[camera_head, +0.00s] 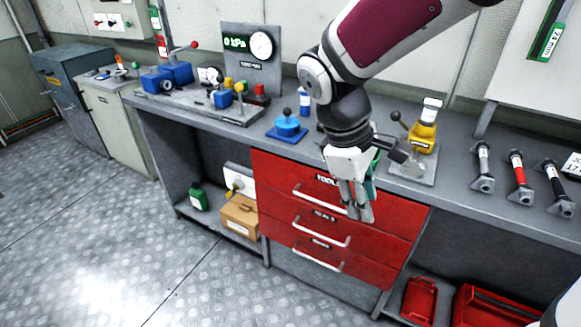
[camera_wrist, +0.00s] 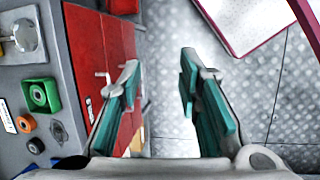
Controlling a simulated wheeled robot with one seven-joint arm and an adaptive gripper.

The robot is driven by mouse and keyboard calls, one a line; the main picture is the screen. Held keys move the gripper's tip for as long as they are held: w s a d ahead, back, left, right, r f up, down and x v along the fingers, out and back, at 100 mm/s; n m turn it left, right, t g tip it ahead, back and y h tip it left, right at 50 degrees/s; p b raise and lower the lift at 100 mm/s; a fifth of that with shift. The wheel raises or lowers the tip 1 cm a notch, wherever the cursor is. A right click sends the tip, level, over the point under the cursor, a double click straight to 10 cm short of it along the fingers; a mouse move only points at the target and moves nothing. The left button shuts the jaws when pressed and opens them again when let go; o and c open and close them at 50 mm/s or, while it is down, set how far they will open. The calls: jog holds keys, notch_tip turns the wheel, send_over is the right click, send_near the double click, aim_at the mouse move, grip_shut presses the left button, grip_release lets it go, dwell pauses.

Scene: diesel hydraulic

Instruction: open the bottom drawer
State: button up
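A red cabinet of three stacked drawers sits under the bench, all apparently shut. The bottom drawer (camera_head: 365,268) has a pale bar handle (camera_head: 318,259). The middle drawer handle (camera_head: 321,231) and top drawer handle (camera_head: 319,198) are above it. My gripper (camera_head: 362,207) points down in front of the upper right of the drawer fronts, higher than the bottom handle, and appears clear of it. In the wrist view my gripper (camera_wrist: 158,75) is open with teal pads and nothing between them. The red drawer fronts (camera_wrist: 90,45) lie to its left; its left finger hides part of them.
The bench top (camera_head: 455,195) above holds a yellow device (camera_head: 424,135), a blue knob unit (camera_head: 287,125) and several cylinders at right. A cardboard box (camera_head: 240,215) is on the lower shelf. Red cans (camera_head: 419,300) sit low at right. The metal floor (camera_head: 130,230) in front is clear.

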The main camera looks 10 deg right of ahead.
aim_at(315, 260)
jog(key=w+a+f+n+h+b, duration=0.25)
jog(key=w+f+n+b, duration=0.2)
jog(key=f, duration=0.65)
jog(key=w+a+f+n+h+b, duration=0.1)
jog(key=w+f+n+h+b, duration=0.35)
jog(key=f, duration=0.65)
jog(key=w+a+f+n+h+b, duration=0.15)
jog(key=w+f+n+b, duration=0.3)
jog(key=f, duration=0.65)
jog(key=w+a+f+n+t+b, duration=0.15)
jog(key=f+n+t+b, duration=0.55)
jog(key=f+n, duration=0.75)
jog(key=w+a+f+n+t+b, duration=0.15)
jog(key=f+n+t+b, duration=0.6)
jog(key=f, duration=1.25)
jog(key=w+d+r, duration=0.1)
jog(key=w+d, duration=0.2)
jog(key=w, duration=0.1)
jog(key=w+d+r+n+t, duration=0.1)
jog(key=w+d, duration=0.2)
jog(key=w+d+r+t, duration=0.1)
jog(key=w+d, duration=0.1)
jog(key=w, duration=0.2)
jog(key=shift+w+d+y, duration=0.25)
jog(key=shift+w+d, duration=0.05)
jog(key=shift+d, duration=0.1)
jog(key=shift+c, duration=0.5)
grip_shut()
